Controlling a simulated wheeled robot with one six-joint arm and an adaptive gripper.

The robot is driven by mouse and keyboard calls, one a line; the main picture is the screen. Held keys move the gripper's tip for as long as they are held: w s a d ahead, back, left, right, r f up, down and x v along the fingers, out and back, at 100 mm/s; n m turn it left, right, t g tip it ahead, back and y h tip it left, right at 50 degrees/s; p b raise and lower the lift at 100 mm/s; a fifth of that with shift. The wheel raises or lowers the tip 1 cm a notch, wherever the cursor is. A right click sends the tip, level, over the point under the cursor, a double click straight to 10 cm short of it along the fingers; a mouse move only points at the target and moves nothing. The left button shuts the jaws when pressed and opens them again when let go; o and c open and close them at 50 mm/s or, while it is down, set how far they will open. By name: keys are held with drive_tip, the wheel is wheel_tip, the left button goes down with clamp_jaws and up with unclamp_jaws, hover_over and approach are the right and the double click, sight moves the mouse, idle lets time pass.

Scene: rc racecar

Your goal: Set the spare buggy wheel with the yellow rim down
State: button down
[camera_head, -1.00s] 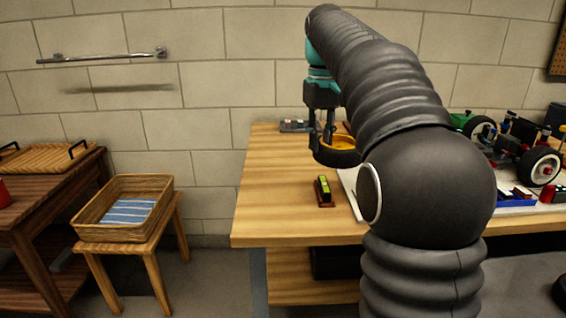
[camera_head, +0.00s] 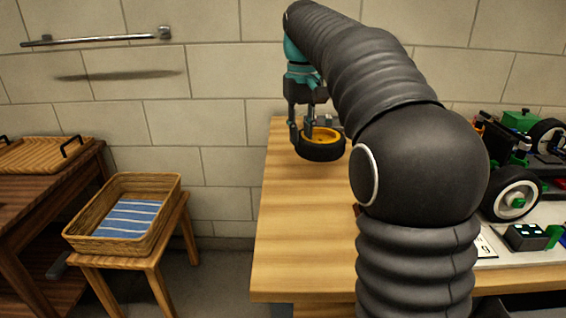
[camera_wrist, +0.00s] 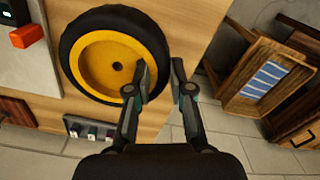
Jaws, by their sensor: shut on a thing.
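The spare wheel (camera_head: 320,152) has a black tyre and a yellow rim. My gripper (camera_head: 303,138) is shut on one side of its tyre, at the far left part of the wooden workbench (camera_head: 300,220). The wheel lies about flat; I cannot tell whether it touches the bench top. In the wrist view, the wheel (camera_wrist: 105,62) is left of my gripper (camera_wrist: 163,78), with its tyre edge between the fingers. The rim's open face shows there.
The buggy (camera_head: 515,190) stands on the bench at the right, partly hidden by my arm. A wicker basket (camera_head: 165,205) with a striped cloth sits on a stool left of the bench, across a floor gap. The bench's front left is clear.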

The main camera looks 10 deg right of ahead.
drive_tip(key=a+f, duration=0.1)
drive_tip(key=w+a, duration=0.1)
drive_tip(key=a, duration=0.1)
drive_tip(key=a+f, duration=0.1)
drive_tip(key=shift+w+a+f, duration=0.15)
drive_tip(key=shift+a+f, duration=0.05)
drive_tip(key=shift+f, duration=0.15)
drive_tip(key=shift+f+b, duration=0.5)
drive_tip(key=shift+f, duration=1.55)
drive_tip(key=shift+f, duration=0.1)
drive_tip(key=c, duration=1)
unclamp_jaws()
wheel_tip(320, 180, up, 12)
drive_tip(key=shift+r+p, duration=0.1)
drive_tip(key=shift+p, duration=1.1)
